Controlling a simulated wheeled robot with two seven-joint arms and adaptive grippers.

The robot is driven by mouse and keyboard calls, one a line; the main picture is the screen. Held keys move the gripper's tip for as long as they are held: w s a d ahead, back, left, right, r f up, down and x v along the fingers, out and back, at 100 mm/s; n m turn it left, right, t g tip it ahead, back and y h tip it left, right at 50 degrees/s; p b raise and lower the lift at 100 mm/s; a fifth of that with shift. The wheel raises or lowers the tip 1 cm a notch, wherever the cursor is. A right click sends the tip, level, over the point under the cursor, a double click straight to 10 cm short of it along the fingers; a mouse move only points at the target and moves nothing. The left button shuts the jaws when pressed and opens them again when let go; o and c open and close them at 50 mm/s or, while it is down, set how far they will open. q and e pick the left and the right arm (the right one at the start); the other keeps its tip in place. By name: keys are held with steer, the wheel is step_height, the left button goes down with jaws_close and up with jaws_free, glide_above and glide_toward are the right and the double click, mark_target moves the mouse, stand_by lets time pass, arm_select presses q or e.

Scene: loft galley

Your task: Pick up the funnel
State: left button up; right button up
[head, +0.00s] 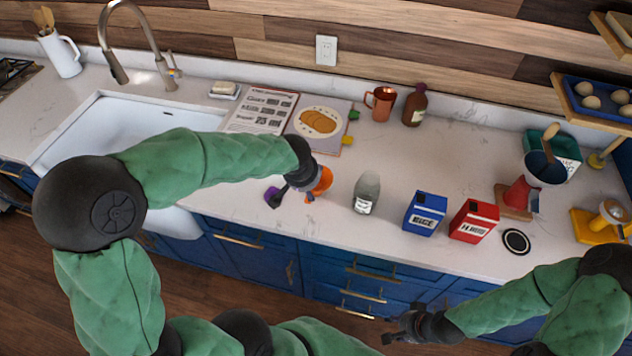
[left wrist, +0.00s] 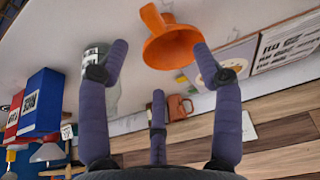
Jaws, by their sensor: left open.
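The orange funnel (head: 323,181) is on the counter below the open book, partly hidden by my left gripper in the head view. In the left wrist view the funnel (left wrist: 172,46) shows its wide cone and narrower spout, just beyond the fingertips. My left gripper (head: 292,192) is open right at the funnel. Its purple fingers (left wrist: 160,62) are spread, with the funnel ahead of the gap and nothing gripped. I cannot tell whether a finger touches it. My right gripper (head: 398,328) hangs in front of the counter, away from the funnel; its finger opening is unclear.
A glass jar (head: 367,193) stands right of the funnel, with blue (head: 425,214) and red (head: 474,220) boxes farther right. A copper mug (head: 381,103) and brown bottle (head: 415,105) stand behind. The sink (head: 75,140) is left. Counter between book and jar is clear.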

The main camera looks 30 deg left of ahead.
mark_target(315, 189)
arm_select(q)
steer(key=b+x, duration=0.1)
steer(key=x, duration=0.6)
steer(key=shift+a+f, duration=0.1)
steer(key=shift+s, duration=0.15)
jaws_close()
